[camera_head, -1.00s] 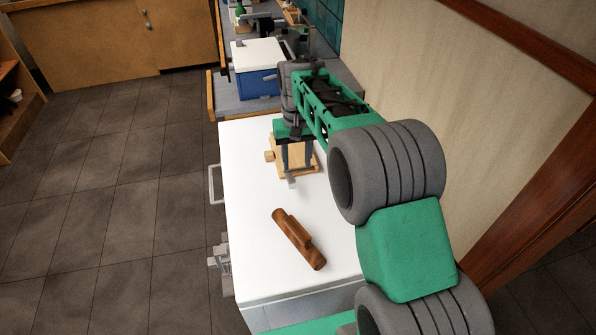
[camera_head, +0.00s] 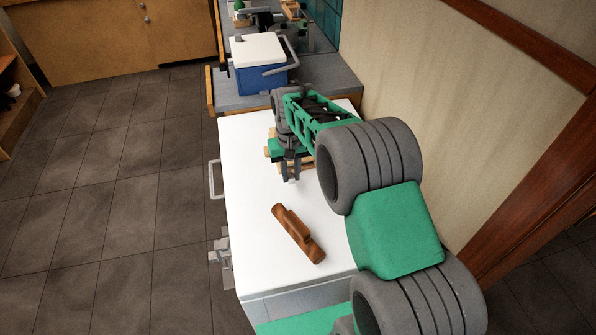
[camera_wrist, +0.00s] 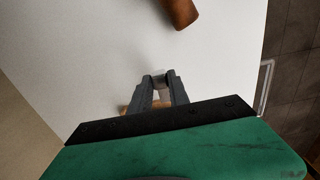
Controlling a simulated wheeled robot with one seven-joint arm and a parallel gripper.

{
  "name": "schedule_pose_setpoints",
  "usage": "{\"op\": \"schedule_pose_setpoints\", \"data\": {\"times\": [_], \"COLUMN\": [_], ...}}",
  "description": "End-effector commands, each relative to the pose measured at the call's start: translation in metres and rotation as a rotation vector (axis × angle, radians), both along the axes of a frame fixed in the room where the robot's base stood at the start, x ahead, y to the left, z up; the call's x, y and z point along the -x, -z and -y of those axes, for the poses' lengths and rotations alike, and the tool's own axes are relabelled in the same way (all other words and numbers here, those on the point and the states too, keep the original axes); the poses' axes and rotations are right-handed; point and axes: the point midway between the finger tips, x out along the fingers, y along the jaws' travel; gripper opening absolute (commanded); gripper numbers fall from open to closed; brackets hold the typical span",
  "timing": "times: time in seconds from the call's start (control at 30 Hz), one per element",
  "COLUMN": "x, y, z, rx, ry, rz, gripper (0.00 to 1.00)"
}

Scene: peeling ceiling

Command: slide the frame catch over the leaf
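A pale wooden piece with a small knob (camera_head: 269,153) stands on the white worktop, mostly hidden behind my gripper in the head view; I take it for the frame. My gripper (camera_head: 291,178) points down at it, its two dark fingers close together. In the wrist view my gripper (camera_wrist: 159,78) has a small light grey piece (camera_wrist: 160,72) at and between the fingertips. I cannot tell whether this is the catch or whether the fingers grip it. A bit of pale wood (camera_wrist: 126,109) shows beside the left finger. The leaf cannot be made out.
A brown wooden object (camera_head: 298,236) lies on the white worktop (camera_head: 250,215), nearer than my gripper; the worktop around it is clear. A blue box with a white lid (camera_head: 260,77) stands on the grey counter beyond. A beige wall (camera_head: 430,90) rises at the right.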

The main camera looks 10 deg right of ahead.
Motion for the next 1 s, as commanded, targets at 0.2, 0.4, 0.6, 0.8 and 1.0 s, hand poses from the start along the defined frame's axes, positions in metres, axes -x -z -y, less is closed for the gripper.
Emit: {"op": "schedule_pose_setpoints", "data": {"times": [0.2, 0.4, 0.6, 0.8, 1.0], "x": [0.0000, 0.0000, -0.0001, -0.0001, -0.0001], "y": [-0.0002, -0.0003, -0.0003, -0.0004, -0.0004], "z": [0.0001, 0.0003, 0.0005, 0.0006, 0.0007], "rx": [0.000, 0.000, 0.000, 0.000, 0.000], "ry": [0.000, 0.000, 0.001, 0.001, 0.001], "rz": [0.000, 0.000, 0.000, 0.000, 0.000], "gripper": [0.01, 0.00, 0.00, 0.00, 0.00]}}
